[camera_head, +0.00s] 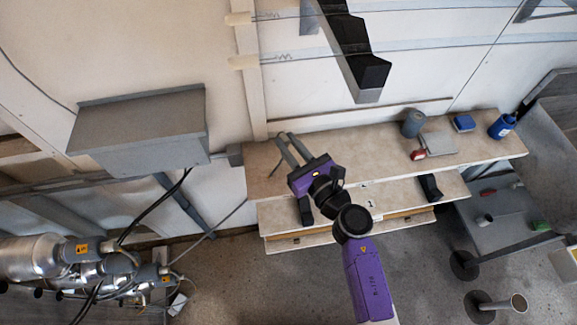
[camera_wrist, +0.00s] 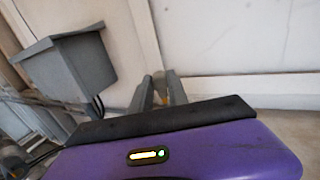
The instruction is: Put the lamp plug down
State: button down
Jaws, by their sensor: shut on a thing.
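My gripper (camera_head: 289,141) is over the left part of the upper wooden shelf (camera_head: 390,150) in the head view, its fingers pointing toward the wall. In the wrist view my gripper (camera_wrist: 160,84) has its two grey fingers close together around something small. A small tan and yellow bit shows between them, likely the lamp plug (camera_wrist: 159,98); most of it is hidden by the fingers and the purple gripper body. I cannot tell whether it touches the shelf.
A grey wall box (camera_head: 140,130) hangs left of the gripper, with black cables below. On the shelf's right stand a grey can (camera_head: 413,123), a blue box (camera_head: 464,122) and a blue bottle (camera_head: 502,126). Metal cylinders (camera_head: 40,262) are at lower left.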

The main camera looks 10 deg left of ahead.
jog(key=b, duration=0.3)
send_over(289, 171)
notch_tip(289, 171, down, 8)
jog(key=shift+r, duration=0.1)
jog(key=shift+f+b, duration=0.3)
jog(key=shift+f, duration=0.1)
jog(key=shift+f, duration=0.2)
